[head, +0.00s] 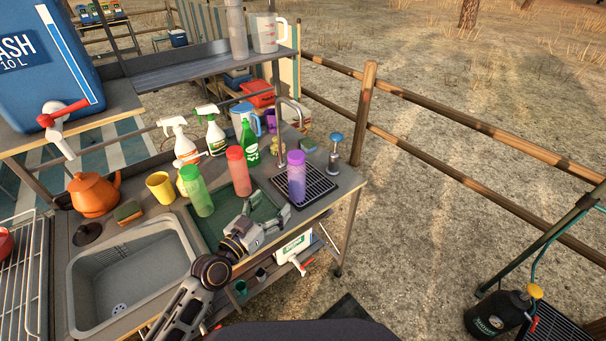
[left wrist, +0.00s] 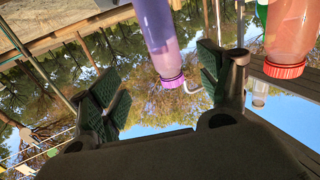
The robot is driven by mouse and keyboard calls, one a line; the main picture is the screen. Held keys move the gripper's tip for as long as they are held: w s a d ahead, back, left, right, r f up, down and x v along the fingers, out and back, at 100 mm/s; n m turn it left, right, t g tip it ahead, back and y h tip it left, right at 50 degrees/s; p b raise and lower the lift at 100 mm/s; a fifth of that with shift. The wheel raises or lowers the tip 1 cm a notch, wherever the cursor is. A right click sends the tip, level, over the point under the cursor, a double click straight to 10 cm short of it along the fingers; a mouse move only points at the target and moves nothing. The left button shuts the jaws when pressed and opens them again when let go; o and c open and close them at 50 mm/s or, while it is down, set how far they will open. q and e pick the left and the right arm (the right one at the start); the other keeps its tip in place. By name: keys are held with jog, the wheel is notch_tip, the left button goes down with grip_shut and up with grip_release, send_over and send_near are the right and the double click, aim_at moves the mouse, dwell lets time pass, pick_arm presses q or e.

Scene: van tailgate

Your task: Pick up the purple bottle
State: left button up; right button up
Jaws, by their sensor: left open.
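The purple bottle (head: 296,177) stands upright on a black drip rack (head: 325,190) at the right end of the counter. My left gripper (head: 268,209) is open and empty, just in front and to the left of the bottle, with its fingers pointing toward it. In the left wrist view, which looks upside down, the purple bottle (left wrist: 160,38) shows beyond and between the two spread fingers of my left gripper (left wrist: 160,85). I see no contact between them. My right gripper is not in view.
A red bottle (head: 238,170) and a green bottle (head: 196,190) stand left of the purple one; the red bottle (left wrist: 291,35) is close to one finger in the wrist view. A tap (head: 283,130) and a pump dispenser (head: 335,155) stand behind. A sink (head: 130,275) lies left.

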aim_at(292, 183)
pick_arm(q)
jog(key=shift+p+x, duration=0.4)
jog(key=shift+x, duration=4.15)
jog(key=shift+w, duration=0.1)
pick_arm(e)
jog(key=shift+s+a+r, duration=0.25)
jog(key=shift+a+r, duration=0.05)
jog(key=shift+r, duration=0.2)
pick_arm(q)
jog(key=shift+w, duration=0.1)
jog(key=shift+w+d+f, duration=0.2)
jog(key=shift+w+d, duration=0.15)
jog(key=shift+w, duration=0.35)
jog(key=shift+w+d+f, duration=0.2)
jog(key=shift+w+d, duration=0.15)
jog(key=shift+w, duration=0.3)
jog(key=shift+x, duration=1.05)
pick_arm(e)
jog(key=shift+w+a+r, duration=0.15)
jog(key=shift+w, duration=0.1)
pick_arm(q)
jog(key=shift+c, duration=0.3)
